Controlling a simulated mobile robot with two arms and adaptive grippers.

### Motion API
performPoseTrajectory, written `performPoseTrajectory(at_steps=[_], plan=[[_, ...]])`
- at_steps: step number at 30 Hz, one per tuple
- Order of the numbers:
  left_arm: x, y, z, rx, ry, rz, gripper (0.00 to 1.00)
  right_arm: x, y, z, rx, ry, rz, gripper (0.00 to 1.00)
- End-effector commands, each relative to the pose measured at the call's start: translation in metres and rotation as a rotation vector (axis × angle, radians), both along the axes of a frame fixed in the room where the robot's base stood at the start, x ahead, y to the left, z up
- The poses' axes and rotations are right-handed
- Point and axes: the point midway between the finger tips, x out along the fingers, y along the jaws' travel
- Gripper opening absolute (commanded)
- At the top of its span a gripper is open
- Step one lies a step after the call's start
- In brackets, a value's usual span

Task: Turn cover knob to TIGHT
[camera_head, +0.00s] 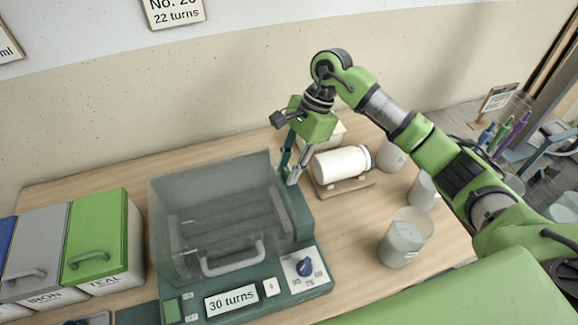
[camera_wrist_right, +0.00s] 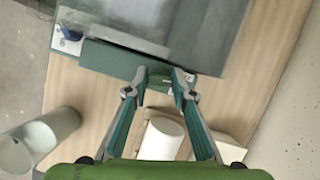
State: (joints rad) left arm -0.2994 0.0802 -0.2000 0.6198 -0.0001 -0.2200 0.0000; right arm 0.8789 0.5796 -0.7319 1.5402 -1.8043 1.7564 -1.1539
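The machine (camera_head: 296,208) is dark green with a clear cover (camera_head: 215,190), which has a pale handle (camera_head: 232,262). Its front carries a "30 turns" label and a blue dial (camera_head: 305,267). My right gripper (camera_head: 291,173) points down at the machine's back right side. In the wrist view its fingertips (camera_wrist_right: 160,82) are apart, on either side of a small green part (camera_wrist_right: 160,84) that looks like a knob on the machine's side. I cannot tell whether they touch it, and no TIGHT marking is readable. My left gripper is not in view.
A white jar (camera_head: 342,162) lies on a wooden stand (camera_head: 346,187) just right of the gripper. Glass beakers (camera_head: 405,237) stand further right. Lidded bins (camera_head: 97,235) stand at the left. The table is clear between the machine and the front beaker.

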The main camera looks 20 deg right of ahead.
Motion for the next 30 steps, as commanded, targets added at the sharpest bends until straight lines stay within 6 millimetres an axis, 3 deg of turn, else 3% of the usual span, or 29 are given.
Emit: performPoseTrajectory(at_steps=[11, 30], plan=[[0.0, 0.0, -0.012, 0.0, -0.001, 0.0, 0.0, 0.0, -0.001, -0.002, -0.003, -0.002, -0.088, 0.02], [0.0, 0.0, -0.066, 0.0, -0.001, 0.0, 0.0, -0.003, -0.001, -0.003, 0.0, -0.007, -0.645, 0.02]])
